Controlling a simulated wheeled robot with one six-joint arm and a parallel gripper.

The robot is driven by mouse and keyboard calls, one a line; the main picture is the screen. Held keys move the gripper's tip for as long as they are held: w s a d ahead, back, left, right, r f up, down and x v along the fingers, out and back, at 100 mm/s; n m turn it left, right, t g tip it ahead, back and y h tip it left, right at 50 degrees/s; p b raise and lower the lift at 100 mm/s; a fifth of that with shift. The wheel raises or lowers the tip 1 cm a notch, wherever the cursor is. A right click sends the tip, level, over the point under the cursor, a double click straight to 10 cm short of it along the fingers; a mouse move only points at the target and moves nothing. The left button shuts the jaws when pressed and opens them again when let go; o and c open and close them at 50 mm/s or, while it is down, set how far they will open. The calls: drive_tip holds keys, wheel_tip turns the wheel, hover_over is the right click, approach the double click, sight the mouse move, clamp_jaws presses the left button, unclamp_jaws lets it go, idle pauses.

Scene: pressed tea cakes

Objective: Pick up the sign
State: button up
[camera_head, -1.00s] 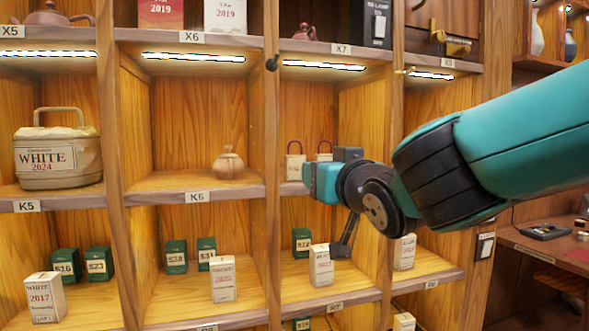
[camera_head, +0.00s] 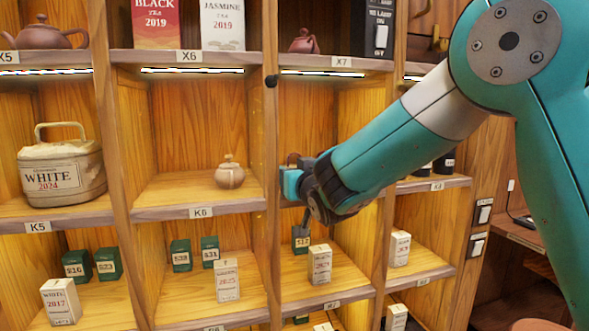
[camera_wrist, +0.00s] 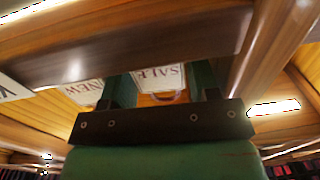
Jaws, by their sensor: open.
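A white sign reading SALE (camera_wrist: 160,76) with a curved handle shows upside down in the wrist view. It appears between the two green fingers of my gripper (camera_wrist: 163,86), which is open; I cannot tell whether they touch it. A second white sign reading NEW (camera_wrist: 86,93) is to its left, partly behind the left finger. In the head view my gripper (camera_head: 291,184) is at the middle-right shelf compartment. It hides the signs there, except for a bit of reddish handle (camera_head: 292,158).
A wooden upright (camera_head: 264,120) stands just left of my gripper, and a shelf board (camera_wrist: 130,45) crosses the wrist view. A small clay jar (camera_head: 230,176) sits in the compartment to the left. Below are a white box (camera_head: 320,264) and a green box (camera_head: 300,240).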

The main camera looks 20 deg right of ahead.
drive_tip(key=shift+w, duration=0.5)
drive_tip(key=c, duration=0.6)
drive_tip(key=shift+o, duration=0.2)
drive_tip(key=shift+r, duration=0.1)
drive_tip(key=shift+r+b, duration=0.25)
drive_tip(key=shift+b, duration=0.05)
drive_tip(key=shift+s+r+b, duration=0.25)
drive_tip(key=shift+r+b, duration=0.35)
drive_tip(key=shift+r, duration=0.05)
drive_tip(key=shift+s+r+b, duration=0.25)
drive_tip(key=shift+r+b, duration=0.3)
drive_tip(key=shift+r, duration=0.05)
drive_tip(key=s+d+b, duration=0.1)
drive_tip(key=s+b, duration=0.6)
drive_tip(key=s, duration=1)
